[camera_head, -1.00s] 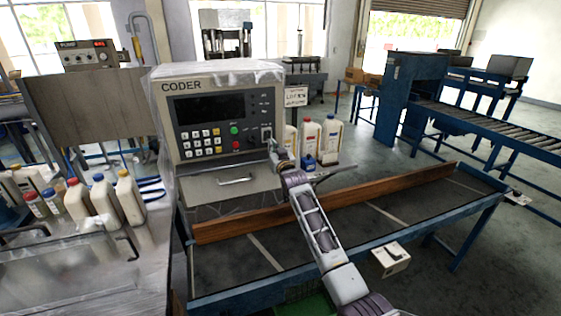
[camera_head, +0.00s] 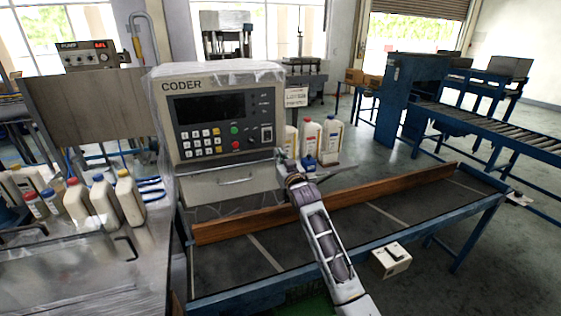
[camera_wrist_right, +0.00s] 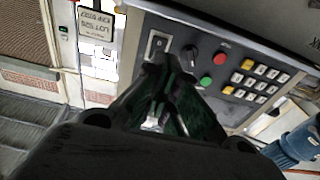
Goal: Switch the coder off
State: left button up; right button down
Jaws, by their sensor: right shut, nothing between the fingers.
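The coder (camera_head: 222,78) is a grey box with a dark control panel and a dark, blank screen (camera_head: 209,108). Its panel has white and yellow keys, a green button (camera_head: 234,130), a red button (camera_head: 236,144), a knob and a rocker switch (camera_head: 267,134) at the right. The switch also shows in the right wrist view (camera_wrist_right: 157,45). My right gripper (camera_head: 281,155) is just below and right of the switch in the head view. In the wrist view its shut, empty fingertips (camera_wrist_right: 165,62) point at the panel just below the switch. Contact cannot be told. My left gripper is not visible.
A conveyor with a brown wooden rail (camera_head: 375,200) runs under my right arm. White bottles (camera_head: 331,139) stand behind the gripper, and more bottles (camera_head: 105,200) stand on the left bench. A pump box (camera_head: 88,56) sits at the upper left.

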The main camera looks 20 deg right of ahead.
jog(key=shift+s, duration=0.85)
jog(key=shift+f, duration=0.1)
